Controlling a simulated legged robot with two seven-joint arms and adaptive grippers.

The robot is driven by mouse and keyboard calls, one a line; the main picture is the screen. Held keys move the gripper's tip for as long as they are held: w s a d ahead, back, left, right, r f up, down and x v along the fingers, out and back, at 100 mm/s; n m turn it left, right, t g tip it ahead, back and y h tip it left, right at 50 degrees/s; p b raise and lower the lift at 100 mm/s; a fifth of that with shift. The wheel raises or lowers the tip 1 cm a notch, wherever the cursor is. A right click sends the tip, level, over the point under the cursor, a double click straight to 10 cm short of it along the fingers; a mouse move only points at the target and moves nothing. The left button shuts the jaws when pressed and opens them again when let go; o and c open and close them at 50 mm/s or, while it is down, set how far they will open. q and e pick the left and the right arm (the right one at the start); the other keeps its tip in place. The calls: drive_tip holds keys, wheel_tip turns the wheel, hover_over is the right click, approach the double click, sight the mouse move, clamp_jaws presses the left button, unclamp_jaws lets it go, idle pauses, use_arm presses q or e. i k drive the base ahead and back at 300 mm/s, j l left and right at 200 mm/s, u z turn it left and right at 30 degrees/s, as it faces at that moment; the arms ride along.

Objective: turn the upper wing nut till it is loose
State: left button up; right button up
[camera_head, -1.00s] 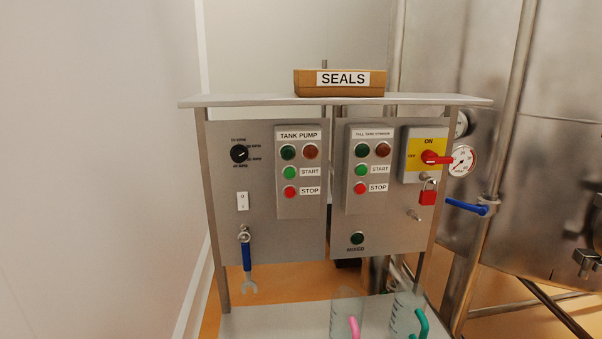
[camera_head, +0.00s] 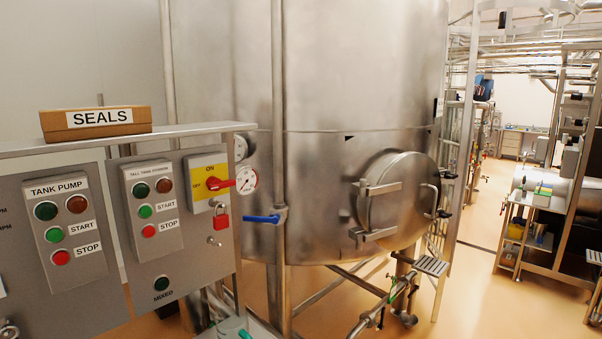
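No wing nut can be made out for certain in the head view. A large steel tank (camera_head: 318,80) fills the middle, with a round hatch (camera_head: 397,200) on its lower right side. Small dark fittings show at the hatch's right edge, too small to identify. Neither of my grippers is in view.
The control panel (camera_head: 92,285) stands at the left, with a SEALS box (camera_head: 95,122) on its shelf. A blue-handled valve (camera_head: 262,219) juts out beside it. Pipes and a small step (camera_head: 432,265) are below the hatch. Orange floor (camera_head: 480,290) is open at the right.

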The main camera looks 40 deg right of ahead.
sight(448, 175)
drive_tip(key=l+z, duration=0.2)
drive_tip(key=z, duration=0.55)
drive_tip(key=i+l+z, duration=0.35)
drive_tip(key=l, duration=0.2)
drive_tip(key=i+l+z, duration=0.3)
drive_tip(key=l, duration=0.2)
drive_tip(key=i+l+z, duration=0.2)
drive_tip(key=l+z, duration=0.15)
drive_tip(key=i+l, duration=0.9)
drive_tip(key=l+z, duration=0.05)
